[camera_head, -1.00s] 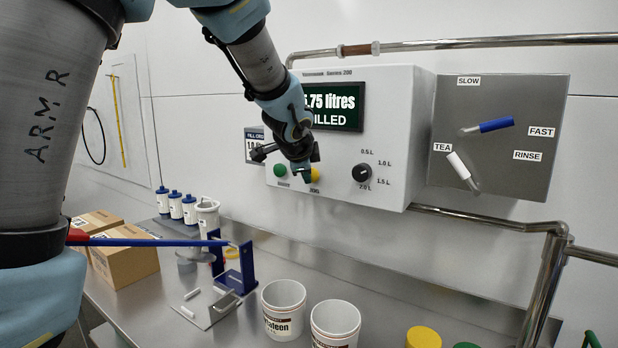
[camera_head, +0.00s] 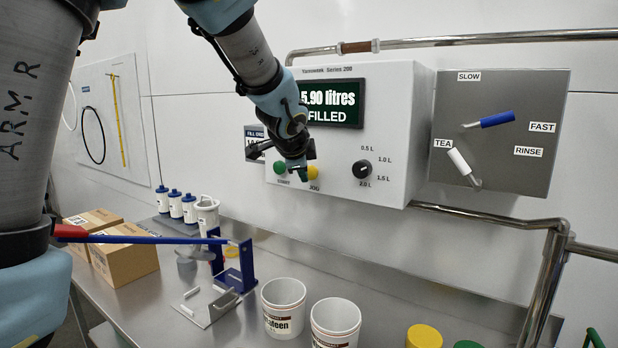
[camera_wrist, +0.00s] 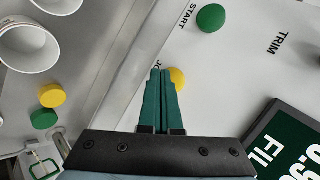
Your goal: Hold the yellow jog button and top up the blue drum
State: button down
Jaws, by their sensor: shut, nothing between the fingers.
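The yellow jog button (camera_head: 313,173) sits on the front of the white filling unit (camera_head: 402,110), right of the green start button (camera_head: 280,168). My gripper (camera_head: 303,178) is shut and empty, its fingertips right at the yellow button. In the wrist view the green fingers (camera_wrist: 162,72) overlap the left edge of the yellow button (camera_wrist: 178,78); I cannot tell whether they press it. The display (camera_head: 332,104) reads "5.90 litres" and "FILLED", its left end close to my arm. I cannot make out a blue drum in either view.
A black selector knob (camera_head: 362,170) is right of the buttons. A grey panel (camera_head: 500,130) holds a blue-handled and a white-handled lever. Below, the bench carries white tubs (camera_head: 284,308), a blue stand (camera_head: 240,272), cartons (camera_head: 125,258) and blue-capped bottles (camera_head: 175,204). A pipe rail (camera_head: 540,280) stands right.

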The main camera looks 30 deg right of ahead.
jog(key=shift+s+a, duration=0.1)
jog(key=shift+a, duration=0.1)
jog(key=shift+s+a+b, duration=0.4)
jog(key=shift+a+b, duration=0.05)
jog(key=shift+a, duration=0.3)
jog(key=shift+s+a+b, duration=0.4)
jog(key=shift+a, duration=0.3)
jog(key=shift+s+a+b, duration=0.4)
jog(key=shift+a+b, duration=0.05)
jog(key=shift+a, duration=0.3)
